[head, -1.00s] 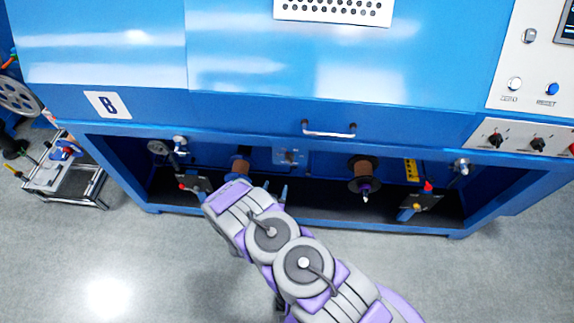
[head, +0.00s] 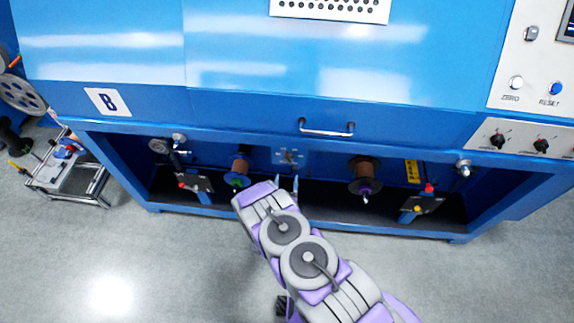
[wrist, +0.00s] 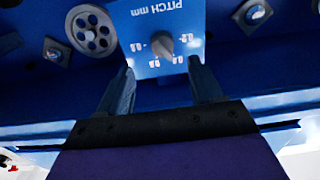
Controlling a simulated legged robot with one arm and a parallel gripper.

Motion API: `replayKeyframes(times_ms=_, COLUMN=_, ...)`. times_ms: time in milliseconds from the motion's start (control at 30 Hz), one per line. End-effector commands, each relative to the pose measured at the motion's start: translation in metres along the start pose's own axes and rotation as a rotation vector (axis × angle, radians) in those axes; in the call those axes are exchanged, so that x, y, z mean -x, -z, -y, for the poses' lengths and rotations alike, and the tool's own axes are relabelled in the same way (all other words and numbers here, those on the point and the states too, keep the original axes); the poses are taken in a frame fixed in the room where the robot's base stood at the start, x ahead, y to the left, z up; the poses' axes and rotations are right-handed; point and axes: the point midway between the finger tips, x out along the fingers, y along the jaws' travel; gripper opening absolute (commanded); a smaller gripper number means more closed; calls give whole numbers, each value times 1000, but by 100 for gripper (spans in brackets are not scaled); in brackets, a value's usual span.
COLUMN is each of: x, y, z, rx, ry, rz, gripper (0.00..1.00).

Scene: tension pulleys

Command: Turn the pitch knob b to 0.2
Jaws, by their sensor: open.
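The pitch knob b (wrist: 163,46) is a small grey knob on a light blue plate marked "PITCH mm" (wrist: 158,16), which appears upside down in the wrist view. Number marks surround the knob; its exact setting is hard to tell. In the head view the plate (head: 279,157) and the small knob (head: 290,158) are on the recess back wall under machine B. My gripper (wrist: 162,75) is open and empty, its two dark fingers on either side below the knob in the wrist view, apart from it. In the head view my gripper (head: 287,182) is just below the plate.
A copper-coloured spool (head: 364,170) is right of the plate and another spool (head: 240,166) left of it. A silver handle (head: 327,130) is above. A grey pulley wheel (wrist: 91,30) is beside the plate. Levered mounts (head: 195,184) stand in the recess.

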Motion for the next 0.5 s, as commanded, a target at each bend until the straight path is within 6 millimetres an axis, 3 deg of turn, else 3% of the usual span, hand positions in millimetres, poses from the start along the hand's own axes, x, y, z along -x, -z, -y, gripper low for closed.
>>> replayKeyframes(times_ms=300, x=-61, y=-2, z=8, rx=8, ry=-1, rz=-5, gripper=66)
replayKeyframes(times_ms=500, x=-81, y=-2, z=8, rx=7, ry=1, rz=-2, gripper=66)
